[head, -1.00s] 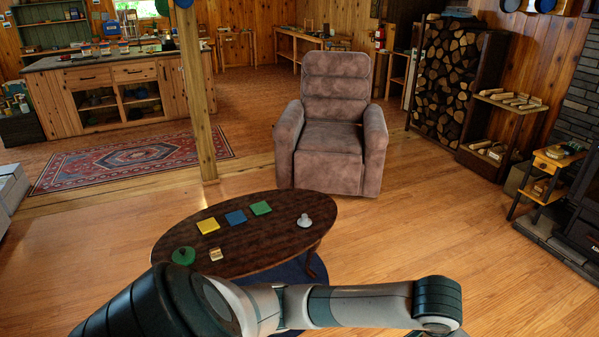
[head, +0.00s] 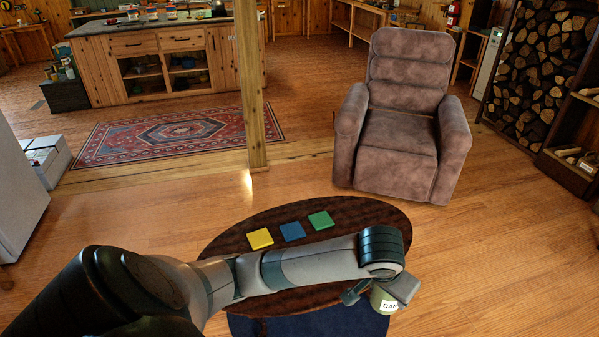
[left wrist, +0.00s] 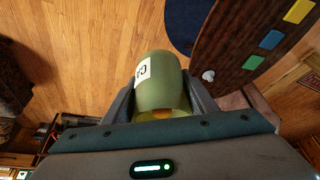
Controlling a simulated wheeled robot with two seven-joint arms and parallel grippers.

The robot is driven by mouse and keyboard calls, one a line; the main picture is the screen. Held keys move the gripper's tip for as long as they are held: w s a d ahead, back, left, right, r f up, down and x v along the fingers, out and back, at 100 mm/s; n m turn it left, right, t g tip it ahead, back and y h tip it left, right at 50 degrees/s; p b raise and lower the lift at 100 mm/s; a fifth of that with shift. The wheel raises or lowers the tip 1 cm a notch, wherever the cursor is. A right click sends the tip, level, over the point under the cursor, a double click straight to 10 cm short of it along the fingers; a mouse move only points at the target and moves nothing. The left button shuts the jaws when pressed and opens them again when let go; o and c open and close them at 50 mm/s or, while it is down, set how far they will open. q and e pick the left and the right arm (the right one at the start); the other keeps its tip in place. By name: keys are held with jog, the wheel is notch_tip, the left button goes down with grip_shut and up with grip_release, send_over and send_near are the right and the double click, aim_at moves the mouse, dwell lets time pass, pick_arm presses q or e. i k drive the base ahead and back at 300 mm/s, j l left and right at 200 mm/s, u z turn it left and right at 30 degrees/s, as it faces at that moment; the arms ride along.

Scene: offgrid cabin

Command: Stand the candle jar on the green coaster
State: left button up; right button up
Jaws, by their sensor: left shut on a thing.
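The candle jar (head: 383,302) is olive green with a white label. It also shows in the left wrist view (left wrist: 160,90), between the two fingers. My left gripper (head: 378,291) is shut on it and holds it in the air, near the table's front right edge in the picture. The green coaster (head: 320,220) lies flat and bare on the table, up and left of the jar in the head view. In the left wrist view it is at the right (left wrist: 251,62), apart from the jar. My right gripper is out of view.
The dark oval table (head: 385,213) also bears a blue coaster (head: 292,231) and a yellow coaster (head: 260,239). My left arm hides the table's front. A small white object (left wrist: 208,76) shows on the table in the wrist view. A brown armchair (head: 405,125) stands behind.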

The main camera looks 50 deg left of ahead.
aim_at(321, 219)
jog(key=i+j, duration=0.15)
jog(key=j, duration=0.25)
jog(key=i+j, duration=0.15)
jog(key=j, duration=0.25)
jog(key=i+j, duration=0.1)
jog(key=j, duration=0.3)
jog(key=i+j, duration=0.15)
jog(key=j, duration=0.25)
jog(key=i+j, duration=0.15)
jog(key=j, duration=0.2)
jog(key=j+u, duration=0.05)
